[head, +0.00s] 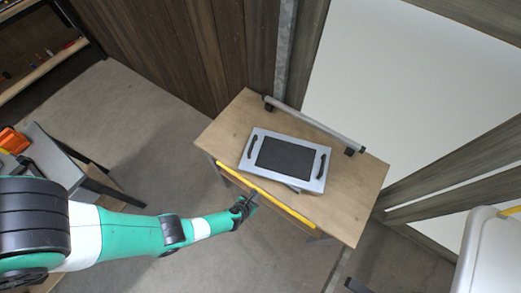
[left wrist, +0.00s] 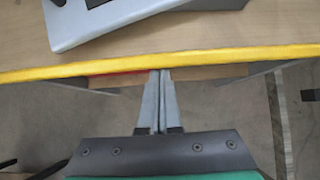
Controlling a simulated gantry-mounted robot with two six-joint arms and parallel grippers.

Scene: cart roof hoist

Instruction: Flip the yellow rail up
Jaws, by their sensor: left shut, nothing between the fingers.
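The yellow rail (head: 280,203) runs along the near long edge of a wooden table (head: 228,123). In the left wrist view the rail (left wrist: 220,56) crosses the whole picture, slightly bowed. My left gripper (head: 254,196) is at the rail, left of its middle. Its two fingers (left wrist: 160,74) are pressed together and empty, with the tips just at or under the rail's lower edge. I cannot tell whether they touch it. My right gripper is not in view.
A grey tray-like panel (head: 250,150) with a dark centre and two black handles lies on the table. A grey rail (head: 315,124) runs along the far edge. A grey bench (head: 55,158) with orange items stands at left; a white object (head: 490,255) is at lower right.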

